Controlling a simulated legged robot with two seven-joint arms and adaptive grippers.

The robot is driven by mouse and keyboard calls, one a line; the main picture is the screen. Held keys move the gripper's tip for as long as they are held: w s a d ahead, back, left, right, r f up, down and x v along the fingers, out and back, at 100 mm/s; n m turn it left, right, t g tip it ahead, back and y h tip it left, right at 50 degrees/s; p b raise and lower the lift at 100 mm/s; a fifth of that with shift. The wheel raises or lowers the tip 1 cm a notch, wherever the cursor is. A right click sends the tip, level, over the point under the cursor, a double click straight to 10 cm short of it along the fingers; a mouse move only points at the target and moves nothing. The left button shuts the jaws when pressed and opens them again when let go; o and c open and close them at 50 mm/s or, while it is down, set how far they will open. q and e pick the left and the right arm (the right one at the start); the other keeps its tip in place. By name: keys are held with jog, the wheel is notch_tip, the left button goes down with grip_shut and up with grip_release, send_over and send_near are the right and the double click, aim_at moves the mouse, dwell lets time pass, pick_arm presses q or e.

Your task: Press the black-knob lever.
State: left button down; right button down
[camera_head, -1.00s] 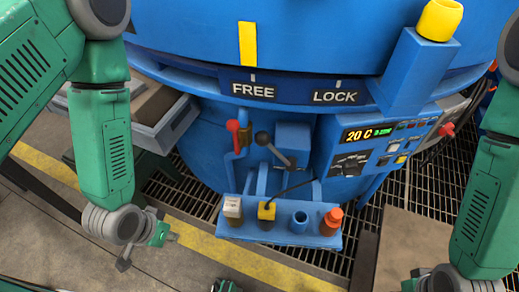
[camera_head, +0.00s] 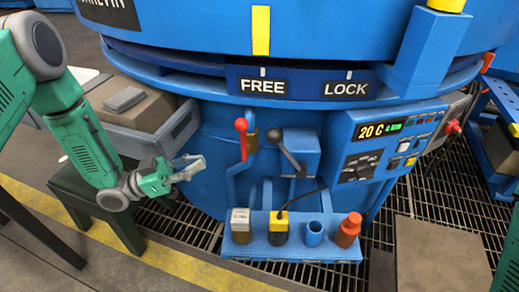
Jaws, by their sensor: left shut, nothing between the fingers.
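The black-knob lever (camera_head: 287,152) is mounted on a blue box (camera_head: 304,146) on the front of the blue furnace. Its dark knob is at the upper left and its rod slopes down to the right. The red-knob lever (camera_head: 242,140) stands just left of it. My left gripper (camera_head: 194,167) is shut and empty. In the picture it is left of both levers and lower than their knobs, apart from them. My right gripper is not in view.
A blue shelf (camera_head: 262,250) below the levers holds several items, including a yellow-topped one with a black cable. A control panel (camera_head: 385,140) reading 20 C is at the right. A grey tray with a box (camera_head: 140,108) and a dark green stand (camera_head: 100,205) are at the left.

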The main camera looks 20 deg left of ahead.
pick_arm(q)
jog(key=shift+d, duration=0.1)
jog(key=b+x, duration=0.3)
jog(key=x, duration=1.1)
jog(key=d+p, duration=0.1)
jog(key=r+g+y+p, duration=0.1)
jog(key=p, duration=0.1)
jog(key=shift+w+d+r, duration=0.15)
jog(key=shift+w+d, duration=0.05)
jog(key=shift+d, duration=0.2)
